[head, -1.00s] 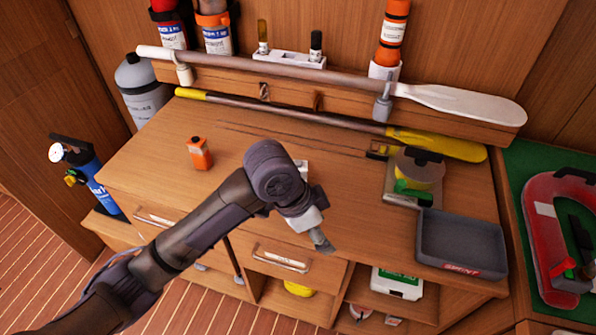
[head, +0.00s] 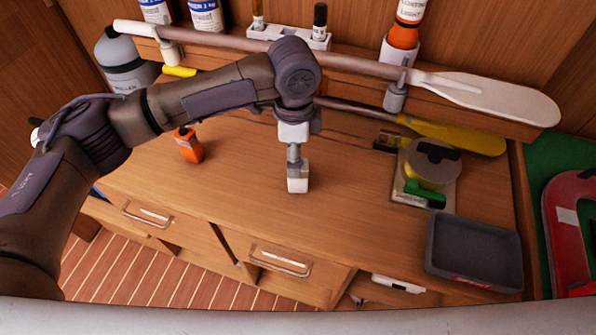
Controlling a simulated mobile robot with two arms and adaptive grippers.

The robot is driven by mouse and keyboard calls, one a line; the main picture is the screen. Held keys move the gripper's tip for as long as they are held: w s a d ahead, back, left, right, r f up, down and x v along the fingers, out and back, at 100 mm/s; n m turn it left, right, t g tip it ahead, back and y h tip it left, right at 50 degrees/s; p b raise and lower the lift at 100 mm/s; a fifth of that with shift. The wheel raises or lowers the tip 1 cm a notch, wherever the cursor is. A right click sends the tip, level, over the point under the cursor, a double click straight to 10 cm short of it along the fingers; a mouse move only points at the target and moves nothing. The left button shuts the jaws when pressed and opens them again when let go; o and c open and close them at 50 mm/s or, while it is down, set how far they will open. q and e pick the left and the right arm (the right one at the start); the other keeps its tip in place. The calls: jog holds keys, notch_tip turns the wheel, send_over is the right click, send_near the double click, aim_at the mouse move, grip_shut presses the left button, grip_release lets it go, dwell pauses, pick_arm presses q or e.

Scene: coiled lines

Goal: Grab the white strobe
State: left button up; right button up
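The white strobe (head: 297,182) is a small pale block near the middle of the wooden counter. My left arm reaches in from the left, and its gripper (head: 294,156) points down right at the top of the strobe. The grey fingers look close together from this angle and overlap the strobe's upper part. Whether they are closed around it or just above it cannot be told. The strobe looks upright, and whether it touches the counter is unclear. My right gripper is not in view.
An orange device (head: 188,145) stands on the counter to the left. A dark grey tray (head: 473,252) and a board with a yellow reel (head: 431,166) are to the right. A white-bladed paddle (head: 478,92) hangs across the back, close behind my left arm.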

pick_arm(q)
notch_tip(320, 180, down, 3)
jog(key=shift+w+r, duration=0.1)
jog(key=shift+r, duration=0.05)
jog(key=shift+f, duration=0.5)
jog(key=f, duration=0.1)
jog(key=f+p, duration=0.1)
jog(key=f, duration=0.2)
jog(key=shift+s+d+f+p, duration=0.15)
jog(key=shift+s+d+p, duration=0.1)
jog(key=shift+d+p, duration=0.1)
jog(key=shift+f, duration=0.25)
jog(key=c, duration=1.2)
jog(key=shift+c, duration=0.5)
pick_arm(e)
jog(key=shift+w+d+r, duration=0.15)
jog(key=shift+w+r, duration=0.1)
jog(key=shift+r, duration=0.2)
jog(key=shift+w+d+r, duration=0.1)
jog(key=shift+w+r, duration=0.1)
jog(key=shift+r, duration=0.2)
pick_arm(q)
jog(key=shift+r, duration=0.15)
grip_shut()
